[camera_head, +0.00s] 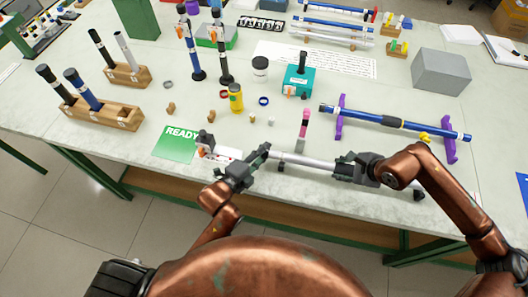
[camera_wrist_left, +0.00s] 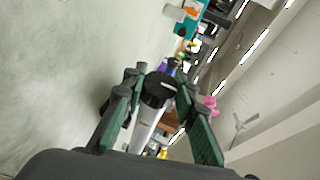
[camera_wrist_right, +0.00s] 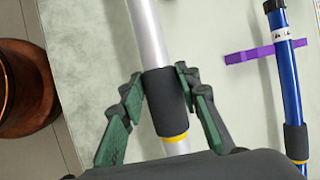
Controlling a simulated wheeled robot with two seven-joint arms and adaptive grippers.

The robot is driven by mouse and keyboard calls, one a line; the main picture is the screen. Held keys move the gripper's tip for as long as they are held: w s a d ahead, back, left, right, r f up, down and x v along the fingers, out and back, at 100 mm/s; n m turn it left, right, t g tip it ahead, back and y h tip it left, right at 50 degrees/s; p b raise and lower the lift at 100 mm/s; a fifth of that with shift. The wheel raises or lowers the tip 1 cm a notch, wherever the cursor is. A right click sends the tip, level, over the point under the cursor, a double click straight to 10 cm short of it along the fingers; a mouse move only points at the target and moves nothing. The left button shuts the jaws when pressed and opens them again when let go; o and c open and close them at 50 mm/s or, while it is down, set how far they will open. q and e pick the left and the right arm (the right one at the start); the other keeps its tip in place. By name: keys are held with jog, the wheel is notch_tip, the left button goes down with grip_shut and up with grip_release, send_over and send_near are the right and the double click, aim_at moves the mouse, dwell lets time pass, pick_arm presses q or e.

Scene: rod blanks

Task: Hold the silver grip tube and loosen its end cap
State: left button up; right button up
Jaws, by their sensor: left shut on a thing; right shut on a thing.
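The silver grip tube (camera_head: 308,160) lies lengthwise along the front edge of the table. My right gripper (camera_head: 350,167) is shut around its dark sleeve (camera_wrist_right: 166,100), with a yellow band (camera_wrist_right: 175,138) just below it in the right wrist view. My left gripper (camera_head: 262,155) is shut at the tube's left end. In the left wrist view the black end cap (camera_wrist_left: 158,89) sits between its fingers, with the silver tube (camera_wrist_left: 145,134) running from it. The cap is hidden behind the left gripper in the head view, and I cannot tell whether it has loosened.
A blue tube (camera_head: 385,121) rests on purple stands (camera_head: 339,116) behind the right arm. A green READY card (camera_head: 177,143) lies left of my left gripper. A pink-topped post (camera_head: 303,130) stands behind the tube. Wooden racks (camera_head: 100,113) hold tubes at left.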

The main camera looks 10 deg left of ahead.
pick_arm(q)
jog(key=shift+c, duration=0.2)
jog(key=shift+w+r+n+g, duration=0.15)
jog(key=shift+n+g, duration=0.15)
jog(key=shift+g, duration=0.7)
jog(key=g+y, duration=0.1)
jog(key=g, duration=0.2)
jog(key=shift+n, duration=0.4)
jog(key=shift+o, duration=0.2)
jog(key=g, duration=0.3)
jog(key=n+g, duration=0.1)
jog(key=g, duration=0.2)
jog(key=shift+a+n, duration=0.15)
jog(key=shift+n, duration=0.15)
jog(key=n+g, duration=0.1)
jog(key=g, duration=0.5)
jog(key=n+g, duration=0.1)
jog(key=g, duration=0.4)
jog(key=shift+f, duration=0.2)
jog(key=shift+g, duration=0.3)
jog(key=o, duration=1.2)
